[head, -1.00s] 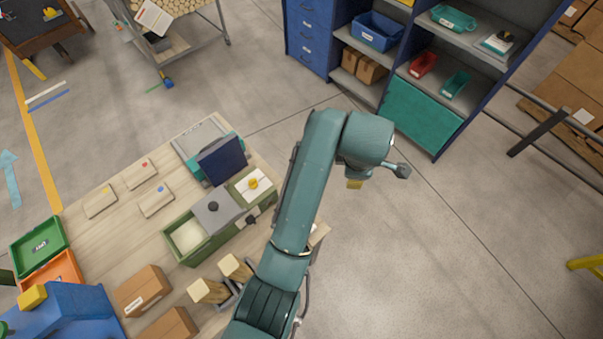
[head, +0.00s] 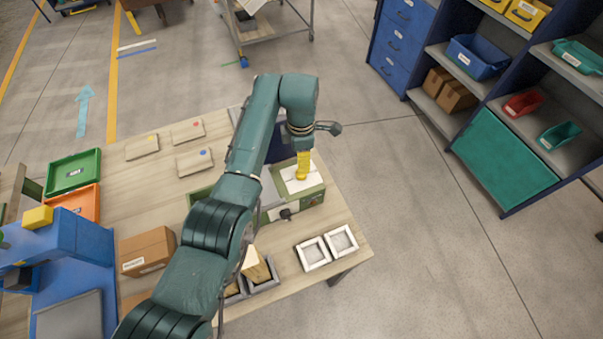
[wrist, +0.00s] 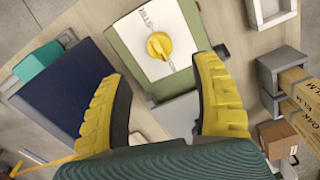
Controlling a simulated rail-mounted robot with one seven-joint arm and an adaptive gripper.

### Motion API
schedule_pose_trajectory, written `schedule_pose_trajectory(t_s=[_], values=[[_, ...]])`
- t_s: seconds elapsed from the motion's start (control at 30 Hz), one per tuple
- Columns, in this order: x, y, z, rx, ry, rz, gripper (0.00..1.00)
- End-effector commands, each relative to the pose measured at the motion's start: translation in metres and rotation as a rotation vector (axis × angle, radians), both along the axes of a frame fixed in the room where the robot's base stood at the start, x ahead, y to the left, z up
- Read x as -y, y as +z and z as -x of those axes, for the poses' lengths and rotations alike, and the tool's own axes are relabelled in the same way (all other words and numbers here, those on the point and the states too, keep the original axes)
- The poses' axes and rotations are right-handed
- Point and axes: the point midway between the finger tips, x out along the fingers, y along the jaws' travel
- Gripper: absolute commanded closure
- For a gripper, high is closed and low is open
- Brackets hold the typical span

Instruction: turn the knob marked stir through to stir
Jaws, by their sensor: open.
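The yellow knob (wrist: 158,46) sits on a white panel (wrist: 178,64) on top of a green box (wrist: 122,42). Lettering reading STIR is printed on the panel beyond the knob. A raised ridge crosses the knob's top. My gripper (wrist: 160,72) is open, its two yellow fingers apart, with the knob ahead of the gap and not between the pads. In the head view my gripper (head: 303,162) points down over the white panel (head: 292,184). There the fingers and knob overlap, so I cannot tell the gap between them.
A black knob (head: 286,214) projects from the box's front. A dark blue panel (wrist: 62,84) stands beside the box. Two white-rimmed trays (head: 328,247) lie near the table's right edge. Wooden blocks (wrist: 294,98) stand in grey holders nearby.

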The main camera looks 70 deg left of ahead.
Motion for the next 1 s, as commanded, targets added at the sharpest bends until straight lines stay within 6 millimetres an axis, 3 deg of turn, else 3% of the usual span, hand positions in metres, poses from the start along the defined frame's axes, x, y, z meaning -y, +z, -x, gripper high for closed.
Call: schedule_pose_trajectory(t_s=[0.1, 0.3, 0.47, 0.73, 1.0], values=[[0.001, -0.032, 0.000, -0.003, -0.001, 0.003, 0.36], [0.001, -0.073, 0.000, -0.001, -0.001, 0.002, 0.36], [0.000, -0.086, 0.000, 0.000, -0.001, 0.001, 0.36], [0.000, -0.087, 0.000, 0.000, -0.001, 0.000, 0.35], [0.000, -0.087, 0.000, 0.000, -0.001, 0.000, 0.87]])
